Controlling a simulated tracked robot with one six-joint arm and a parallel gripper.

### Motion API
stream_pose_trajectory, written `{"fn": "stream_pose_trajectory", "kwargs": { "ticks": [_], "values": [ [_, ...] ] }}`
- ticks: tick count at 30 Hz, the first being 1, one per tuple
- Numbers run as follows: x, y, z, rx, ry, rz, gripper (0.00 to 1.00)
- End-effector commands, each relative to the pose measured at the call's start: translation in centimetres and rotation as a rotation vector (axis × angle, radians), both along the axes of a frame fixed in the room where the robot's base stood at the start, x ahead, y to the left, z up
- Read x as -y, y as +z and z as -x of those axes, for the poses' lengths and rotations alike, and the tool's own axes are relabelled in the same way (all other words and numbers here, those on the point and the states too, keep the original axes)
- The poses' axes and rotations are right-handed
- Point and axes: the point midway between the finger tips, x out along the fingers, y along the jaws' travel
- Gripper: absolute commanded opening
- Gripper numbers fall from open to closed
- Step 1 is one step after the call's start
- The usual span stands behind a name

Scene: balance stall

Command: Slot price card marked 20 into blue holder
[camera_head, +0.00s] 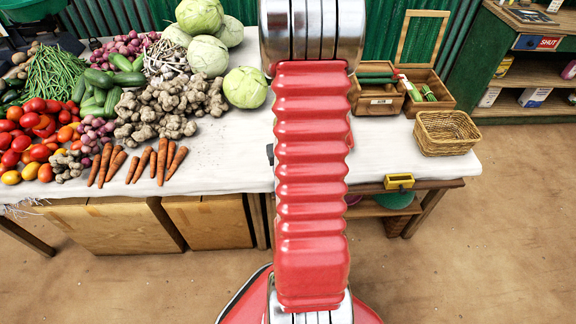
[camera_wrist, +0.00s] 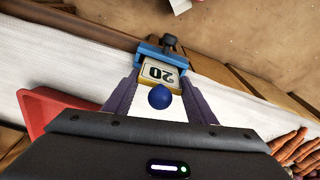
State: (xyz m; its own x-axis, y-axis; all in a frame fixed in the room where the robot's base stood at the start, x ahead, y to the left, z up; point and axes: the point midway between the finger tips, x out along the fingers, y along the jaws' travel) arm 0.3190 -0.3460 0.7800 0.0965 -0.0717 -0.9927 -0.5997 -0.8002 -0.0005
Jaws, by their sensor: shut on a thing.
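The price card (camera_wrist: 158,74) marked 20 shows in the wrist view, pale with a yellow border, its number upside down in the picture. A round blue knob (camera_wrist: 160,97) shows in front of it. My gripper (camera_wrist: 160,82) has its purple fingers on both sides and is shut on the card. The blue holder (camera_wrist: 149,50) is at the table's edge, just beyond the fingertips. The card's far end lies at or in the holder; I cannot tell how deep. In the head view my arm hides the gripper, card and blue holder.
A yellow holder (camera_head: 399,181) hangs on the table's front edge. A wicker basket (camera_head: 447,133) and wooden boxes (camera_head: 378,98) stand on the right. Vegetables, including carrots (camera_head: 141,165), fill the left. A red object (camera_wrist: 48,112) lies left of the gripper in the wrist view.

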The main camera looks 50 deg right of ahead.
Motion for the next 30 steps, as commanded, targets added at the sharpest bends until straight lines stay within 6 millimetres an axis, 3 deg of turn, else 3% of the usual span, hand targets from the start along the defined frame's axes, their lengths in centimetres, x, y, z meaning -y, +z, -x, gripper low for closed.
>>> {"fn": "stream_pose_trajectory", "kwargs": {
  "ticks": [21, 22, 30],
  "values": [
    [-0.02, -0.73, 0.03, -0.001, 0.0, 0.001, 0.3],
    [-0.01, -0.73, 0.02, -0.001, 0.0, 0.001, 0.52],
    [-0.01, -0.73, 0.02, -0.001, 0.0, 0.001, 0.71]
  ]
}}
